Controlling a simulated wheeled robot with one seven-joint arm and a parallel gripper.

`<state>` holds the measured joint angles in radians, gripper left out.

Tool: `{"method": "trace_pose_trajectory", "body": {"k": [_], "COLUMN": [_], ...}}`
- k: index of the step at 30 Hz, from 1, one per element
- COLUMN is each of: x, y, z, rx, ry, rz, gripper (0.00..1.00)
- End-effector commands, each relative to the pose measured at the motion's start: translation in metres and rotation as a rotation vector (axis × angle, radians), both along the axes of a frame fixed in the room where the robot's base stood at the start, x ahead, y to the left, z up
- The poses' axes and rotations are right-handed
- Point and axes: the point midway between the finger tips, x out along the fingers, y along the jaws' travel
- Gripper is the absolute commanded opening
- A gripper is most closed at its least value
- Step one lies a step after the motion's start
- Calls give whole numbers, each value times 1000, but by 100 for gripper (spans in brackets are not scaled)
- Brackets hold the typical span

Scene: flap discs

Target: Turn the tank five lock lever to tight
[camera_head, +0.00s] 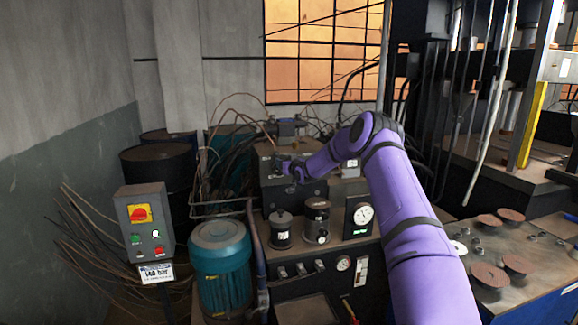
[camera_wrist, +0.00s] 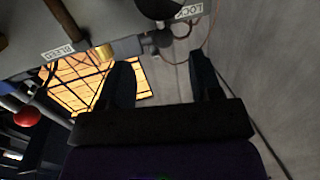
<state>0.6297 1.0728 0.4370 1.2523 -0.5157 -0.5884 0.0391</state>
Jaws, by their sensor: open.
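My gripper (camera_head: 292,171) is in front of a dark grey box-shaped block (camera_head: 305,155) on the machine. In the wrist view, my gripper (camera_wrist: 160,60) has its two fingers spread, with nothing between them. A white label reading LOCK (camera_wrist: 188,11) is at the top edge, beyond the fingertips. A dark rounded part (camera_wrist: 160,7) beside that label may be the lock lever's end; it is cut off by the frame. The lever's setting cannot be told.
Two dark cylinders, one a canister (camera_head: 280,230), and a round gauge (camera_head: 362,214) stand below the arm. A red ball-shaped part (camera_wrist: 27,116) is at left in the wrist view. A control box (camera_head: 145,225) and teal motor (camera_head: 221,265) stand left. Discs (camera_head: 489,275) lie on the right bench.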

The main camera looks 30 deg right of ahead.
Motion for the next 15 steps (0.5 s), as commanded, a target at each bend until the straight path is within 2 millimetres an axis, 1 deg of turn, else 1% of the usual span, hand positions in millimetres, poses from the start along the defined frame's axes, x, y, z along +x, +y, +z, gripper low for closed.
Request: {"method": "trace_pose_trajectory", "body": {"k": [1, 3, 6, 10, 15], "x": [-7, -15, -23, -29, -30], "y": [0, 1, 2, 2, 2], "z": [1, 1, 1, 2, 2], "rx": [-1, -1, -1, -1, -1], "ry": [1, 1, 1, 1, 0], "rz": [-1, 0, 0, 0, -1], "gripper": [58, 58, 58, 58, 58]}}
